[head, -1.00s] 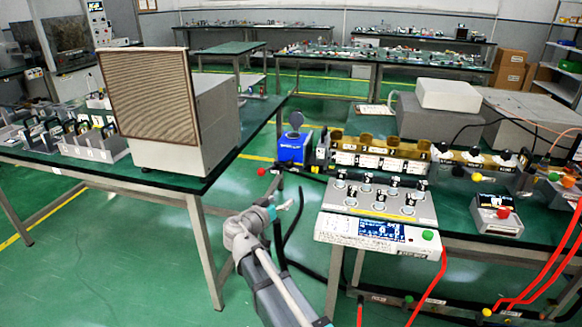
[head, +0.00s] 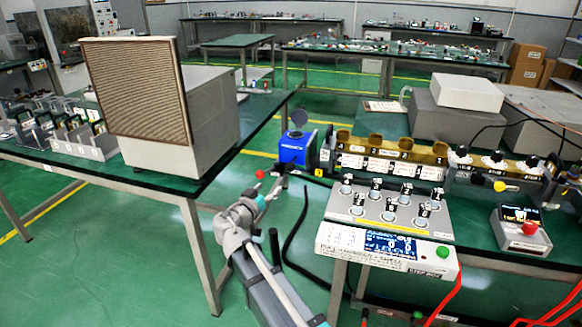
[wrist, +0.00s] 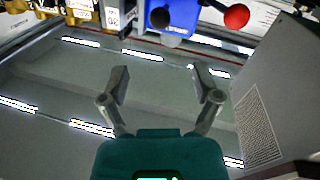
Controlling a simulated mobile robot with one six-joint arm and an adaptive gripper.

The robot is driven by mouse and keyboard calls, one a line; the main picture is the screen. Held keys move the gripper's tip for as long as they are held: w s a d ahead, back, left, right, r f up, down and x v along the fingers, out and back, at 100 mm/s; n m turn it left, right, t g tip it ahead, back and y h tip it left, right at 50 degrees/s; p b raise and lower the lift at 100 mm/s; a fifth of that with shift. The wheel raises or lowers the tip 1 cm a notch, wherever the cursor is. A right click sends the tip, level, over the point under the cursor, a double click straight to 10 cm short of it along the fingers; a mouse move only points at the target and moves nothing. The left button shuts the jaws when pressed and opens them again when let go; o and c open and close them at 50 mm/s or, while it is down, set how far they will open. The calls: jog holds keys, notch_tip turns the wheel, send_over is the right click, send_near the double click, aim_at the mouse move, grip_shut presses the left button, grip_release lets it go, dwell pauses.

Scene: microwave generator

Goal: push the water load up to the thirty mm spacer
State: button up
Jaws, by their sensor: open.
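The water load seems to be the blue box (head: 294,149) with a round grey part on top, at the left end of the bench line. A red ball knob (head: 260,173) on a dark rod sticks out from it to the left. My gripper (head: 265,194) is just below the knob, open and empty. In the wrist view, the blue box (wrist: 172,16) and the red knob (wrist: 236,16) are at the top, beyond my open gripper (wrist: 162,80). A pale block with a label (head: 325,155) stands right of the box and may be the spacer; I cannot read its size.
A brass rack with white labels (head: 390,158) runs right from the pale block. A control panel with several knobs (head: 385,210) stands in front. A large grey box with a slatted face (head: 135,100) is on the left table. Green floor lies between the tables.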

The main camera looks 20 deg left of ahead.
aim_at(288, 169)
jog(key=shift+w, duration=0.15)
jog(key=shift+w+d, duration=0.45)
jog(key=shift+w, duration=1.75)
jog(key=shift+w+d, duration=0.45)
jog(key=shift+w, duration=1.8)
jog(key=shift+w+d, duration=0.45)
jog(key=shift+w, duration=1.75)
jog(key=shift+c, duration=0.2)
grip_shut()
